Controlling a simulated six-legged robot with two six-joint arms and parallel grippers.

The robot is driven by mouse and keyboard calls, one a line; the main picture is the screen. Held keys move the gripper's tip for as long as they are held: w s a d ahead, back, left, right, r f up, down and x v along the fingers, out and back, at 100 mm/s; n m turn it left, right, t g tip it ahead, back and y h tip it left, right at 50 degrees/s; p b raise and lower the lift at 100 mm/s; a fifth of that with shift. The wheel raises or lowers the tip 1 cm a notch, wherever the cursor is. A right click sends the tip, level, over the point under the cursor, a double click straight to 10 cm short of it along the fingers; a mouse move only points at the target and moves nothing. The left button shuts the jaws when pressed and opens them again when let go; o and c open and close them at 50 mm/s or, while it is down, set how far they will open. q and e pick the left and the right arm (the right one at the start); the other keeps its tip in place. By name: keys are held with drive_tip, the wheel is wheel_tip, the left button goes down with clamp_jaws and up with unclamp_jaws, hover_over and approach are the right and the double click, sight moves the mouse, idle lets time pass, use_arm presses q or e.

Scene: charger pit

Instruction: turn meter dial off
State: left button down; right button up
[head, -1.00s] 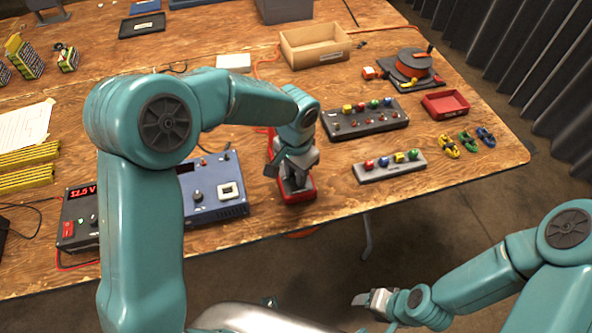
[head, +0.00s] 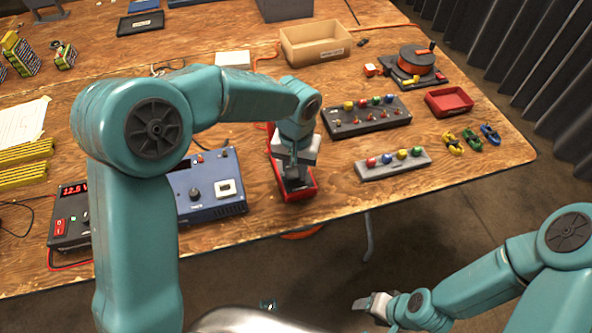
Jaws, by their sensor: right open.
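The red meter (head: 306,193) lies near the front edge of the wooden bench, with a dark face. My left gripper (head: 294,174) points down right over it, with its fingertips at the face. The dial is hidden behind the gripper, so I cannot tell its setting or whether the fingers touch it. I cannot tell whether the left jaws are open or shut. My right gripper (head: 366,304) is open and empty, low in front of the bench and away from the meter.
A blue panel box (head: 222,207) and a power supply with a red display (head: 70,240) stand left of the meter. Button strips (head: 393,172) (head: 369,128) stand to its right. A cardboard tray (head: 316,52), cable reel (head: 416,62) and red tray (head: 448,101) lie behind.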

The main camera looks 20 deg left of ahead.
use_arm(q)
drive_tip(key=n+b, duration=0.1)
drive_tip(key=n, duration=0.4)
drive_tip(key=shift+n+b, duration=0.4)
drive_tip(key=shift+n, duration=0.3)
drive_tip(key=c, duration=0.9)
unclamp_jaws()
wheel_tip(320, 180, up, 16)
drive_tip(key=p, duration=0.2)
drive_tip(key=shift+r+p, duration=0.2)
drive_tip(key=shift+p, duration=0.2)
